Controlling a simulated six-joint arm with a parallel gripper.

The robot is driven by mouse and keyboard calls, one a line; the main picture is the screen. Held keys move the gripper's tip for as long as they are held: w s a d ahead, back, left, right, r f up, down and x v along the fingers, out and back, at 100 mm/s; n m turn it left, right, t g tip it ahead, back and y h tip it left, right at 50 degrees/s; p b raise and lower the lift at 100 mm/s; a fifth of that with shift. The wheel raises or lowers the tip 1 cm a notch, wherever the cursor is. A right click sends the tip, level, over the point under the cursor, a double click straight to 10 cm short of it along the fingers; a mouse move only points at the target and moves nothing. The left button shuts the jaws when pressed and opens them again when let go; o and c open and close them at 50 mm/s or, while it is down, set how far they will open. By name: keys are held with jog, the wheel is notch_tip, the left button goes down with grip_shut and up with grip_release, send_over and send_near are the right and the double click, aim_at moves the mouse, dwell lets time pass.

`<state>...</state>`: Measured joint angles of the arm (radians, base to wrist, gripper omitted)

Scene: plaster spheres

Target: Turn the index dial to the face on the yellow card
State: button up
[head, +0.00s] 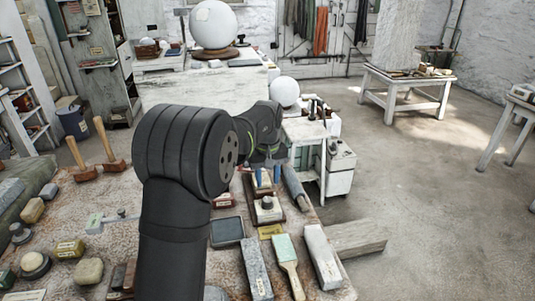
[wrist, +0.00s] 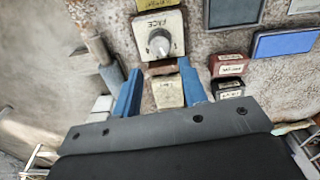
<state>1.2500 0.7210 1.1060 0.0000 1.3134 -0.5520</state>
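The index dial (wrist: 158,43) is a round grey knob with a pale pointer mark, on a white square plate lettered FACE and other words too small to read. In the head view the dial (head: 267,204) sits on a dark wooden board. A yellow card (wrist: 154,4) lies just beyond the plate, partly cut off; the card also shows in the head view (head: 270,231), its writing unreadable. My gripper (wrist: 161,68) is open, its blue fingers wide apart and short of the knob. A cream block (wrist: 168,91) on the board shows between the fingers.
Dark-framed slates (head: 227,232), small labelled boxes (wrist: 229,64), a brush (head: 287,260) and stone bars (head: 322,257) crowd the bench around the dial. A grey-handled tool (head: 296,187) lies close on the right. White spheres (head: 285,92) stand farther back.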

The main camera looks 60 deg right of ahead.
notch_tip(320, 180, up, 10)
send_over(268, 199)
jog(key=shift+w, duration=0.1)
jog(key=shift+f, duration=0.1)
dwell(0.5)
notch_tip(268, 199, down, 17)
jog(key=shift+f, duration=0.2)
dwell(0.4)
jog(key=shift+r, duration=0.1)
